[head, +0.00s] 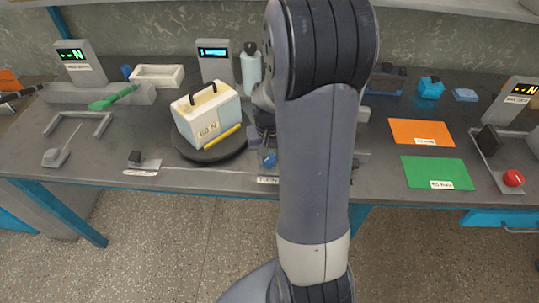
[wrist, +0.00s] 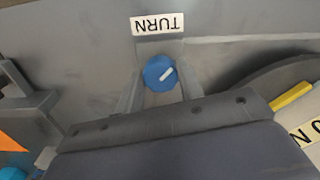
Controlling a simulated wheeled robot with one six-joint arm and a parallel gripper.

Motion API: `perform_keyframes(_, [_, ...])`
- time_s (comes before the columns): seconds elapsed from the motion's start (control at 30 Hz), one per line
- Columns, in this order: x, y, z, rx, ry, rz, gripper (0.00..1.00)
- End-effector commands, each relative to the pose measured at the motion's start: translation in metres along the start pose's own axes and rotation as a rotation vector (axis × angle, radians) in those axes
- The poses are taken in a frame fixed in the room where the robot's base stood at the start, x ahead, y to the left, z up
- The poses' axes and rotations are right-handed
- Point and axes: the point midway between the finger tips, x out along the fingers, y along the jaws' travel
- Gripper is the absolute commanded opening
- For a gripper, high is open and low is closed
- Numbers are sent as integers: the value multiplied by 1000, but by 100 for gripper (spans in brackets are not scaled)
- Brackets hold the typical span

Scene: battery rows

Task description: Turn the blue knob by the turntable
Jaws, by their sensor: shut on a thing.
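The blue knob (wrist: 159,73) with a white pointer mark sits between my gripper's two fingers in the wrist view, below a white TURN label (wrist: 158,25). My gripper (wrist: 160,85) is shut on the knob. In the head view the knob (head: 269,160) shows just left of my arm, partly hidden by it. The dark round turntable (head: 215,151) stands left of the knob.
An orange mat (head: 420,132) and a green mat (head: 437,172) lie on the right of the grey bench. A red knob (head: 513,177) is at the far right. A bottle (head: 251,68) and a white tray (head: 157,76) stand at the back. My arm hides the bench's middle.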

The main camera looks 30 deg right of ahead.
Motion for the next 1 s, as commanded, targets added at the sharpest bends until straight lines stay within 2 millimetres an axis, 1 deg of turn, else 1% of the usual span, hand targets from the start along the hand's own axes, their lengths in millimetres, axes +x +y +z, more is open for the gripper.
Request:
perform_keyframes(0.2, [0, 0, -1, 145, 2, 0, 13])
perform_keyframes(0.4, [0, -1, -1, 230, 2, 0, 13])
perform_keyframes(0.63, [-1, -1, -1, 273, 2, 0, 13])
perform_keyframes(1.0, [-1, -1, -1, 278, 2, 0, 13])
